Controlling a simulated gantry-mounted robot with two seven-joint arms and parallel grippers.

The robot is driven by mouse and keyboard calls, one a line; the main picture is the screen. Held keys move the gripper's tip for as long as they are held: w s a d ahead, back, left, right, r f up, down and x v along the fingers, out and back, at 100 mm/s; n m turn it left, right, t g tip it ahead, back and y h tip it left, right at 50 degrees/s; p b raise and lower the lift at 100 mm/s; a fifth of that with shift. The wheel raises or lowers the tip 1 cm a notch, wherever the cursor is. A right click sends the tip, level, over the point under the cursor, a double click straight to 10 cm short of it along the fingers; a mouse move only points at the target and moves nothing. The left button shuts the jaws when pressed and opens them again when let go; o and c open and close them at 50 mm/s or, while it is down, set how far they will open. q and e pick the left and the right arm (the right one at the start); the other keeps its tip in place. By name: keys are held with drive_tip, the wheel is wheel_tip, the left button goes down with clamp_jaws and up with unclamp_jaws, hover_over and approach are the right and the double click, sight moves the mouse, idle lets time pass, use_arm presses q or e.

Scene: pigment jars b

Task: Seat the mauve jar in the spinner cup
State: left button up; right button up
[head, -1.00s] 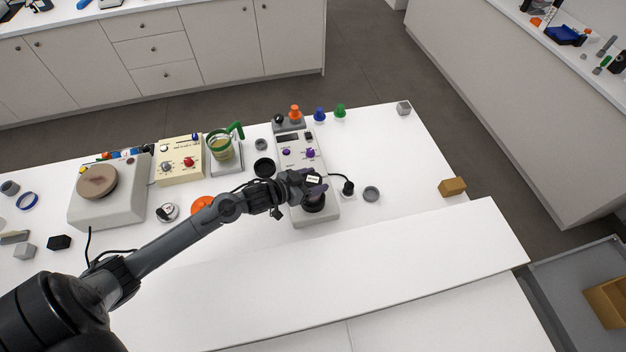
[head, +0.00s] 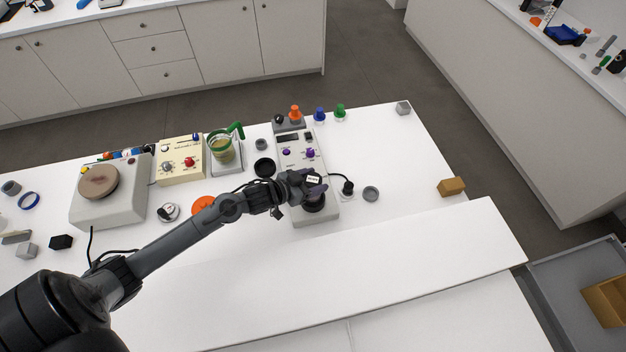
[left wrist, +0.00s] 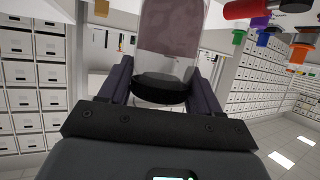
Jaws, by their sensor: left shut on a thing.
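The mauve jar (left wrist: 172,30) shows large in the left wrist view, with clear walls, mauve contents and a black lid (left wrist: 160,88). My left gripper (left wrist: 162,78) is shut on it, one finger on each side near the lid. In the head view my left gripper (head: 312,188) is over the front part of the white spinner unit (head: 297,150). The dark round spinner cup (head: 313,207) shows partly below the gripper. The jar is mostly hidden there, so I cannot tell whether it is touching or inside the cup. My right gripper is not in view.
A black ring-like dish (head: 264,167) and a green-handled jug (head: 224,150) stand left of the spinner. Orange (head: 295,112), blue (head: 319,114) and green (head: 340,110) capped jars stand behind it. A black plug (head: 348,187) and grey ring (head: 371,193) are to the right. The front table is clear.

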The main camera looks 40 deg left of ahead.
use_arm(q)
drive_tip(key=shift+p, duration=0.45)
idle(0.7)
drive_tip(key=shift+f, duration=0.3)
idle(0.4)
drive_tip(key=shift+f+b, duration=0.75)
drive_tip(key=shift+f, duration=0.2)
drive_tip(key=shift+f+b, duration=0.45)
drive_tip(key=shift+f, duration=0.45)
drive_tip(key=o, duration=1.2)
drive_tip(key=shift+s, duration=0.1)
drive_tip(key=shift+s+a+r, duration=0.1)
drive_tip(key=shift+s+r, duration=0.05)
drive_tip(key=shift+s, duration=0.15)
drive_tip(key=v, duration=1)
